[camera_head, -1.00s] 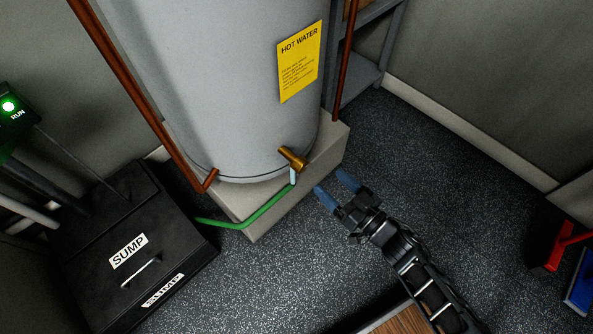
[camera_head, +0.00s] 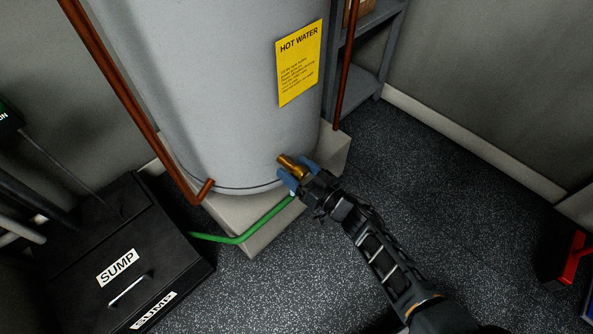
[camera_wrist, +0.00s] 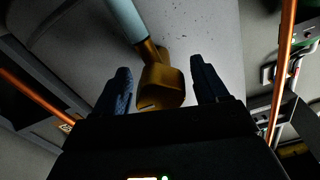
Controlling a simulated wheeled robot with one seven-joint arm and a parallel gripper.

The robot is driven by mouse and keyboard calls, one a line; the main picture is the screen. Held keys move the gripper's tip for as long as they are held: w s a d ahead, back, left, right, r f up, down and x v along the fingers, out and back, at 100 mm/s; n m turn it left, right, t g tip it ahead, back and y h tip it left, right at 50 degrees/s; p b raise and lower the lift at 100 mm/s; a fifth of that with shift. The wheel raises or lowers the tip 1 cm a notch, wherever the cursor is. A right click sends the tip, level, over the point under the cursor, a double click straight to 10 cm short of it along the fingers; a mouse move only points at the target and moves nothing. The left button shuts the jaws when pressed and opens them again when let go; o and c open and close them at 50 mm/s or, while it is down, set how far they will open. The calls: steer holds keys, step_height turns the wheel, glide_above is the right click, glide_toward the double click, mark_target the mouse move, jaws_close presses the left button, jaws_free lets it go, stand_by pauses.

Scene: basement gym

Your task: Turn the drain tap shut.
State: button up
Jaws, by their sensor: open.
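The brass drain tap (camera_head: 289,163) sticks out low on the front of the grey hot water tank (camera_head: 225,100). In the wrist view the tap (camera_wrist: 160,86) sits between my two blue fingers, with a gap on each side. My gripper (camera_head: 298,172) is open around the tap, and its fingers hide part of it in the head view. A pale blue piece (camera_wrist: 127,20) meets the tap's brass neck in the wrist view. A green hose (camera_head: 243,237) runs from below the tap toward the sump box.
The black sump box (camera_head: 125,255) stands at the lower left. A copper pipe (camera_head: 130,100) runs down beside the tank. The tank stands on a pale plinth (camera_head: 262,238). A grey shelf (camera_head: 370,75) is behind at right.

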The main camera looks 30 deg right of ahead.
steer(key=c, duration=1.1)
